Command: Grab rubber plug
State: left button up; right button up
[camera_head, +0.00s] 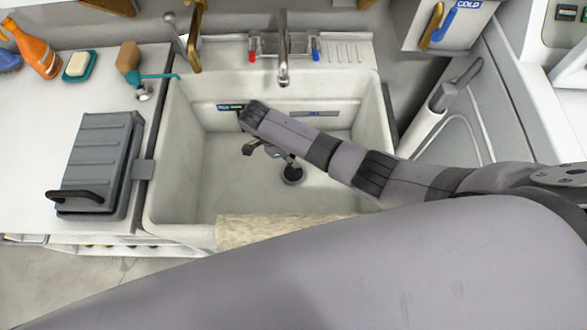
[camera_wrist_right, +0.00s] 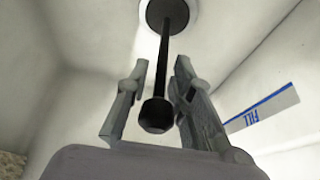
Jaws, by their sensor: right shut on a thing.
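The rubber plug (camera_head: 293,173) is black and round and sits at the drain in the bottom of the white sink. In the right wrist view the plug (camera_wrist_right: 168,16) is at the top, with a thin dark stem and a round black knob (camera_wrist_right: 157,115). My right gripper (camera_head: 262,149) reaches down inside the sink beside the plug. In the right wrist view its two fingers (camera_wrist_right: 161,66) lie on either side of the stem and knob, and it is shut on the plug. My left gripper is out of view.
The sink (camera_head: 158,170) has a faucet (camera_head: 284,50) at the back. A tan cloth (camera_head: 260,232) hangs over its front rim.

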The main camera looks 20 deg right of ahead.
grip_shut()
jog(key=shift+w+r, duration=0.15)
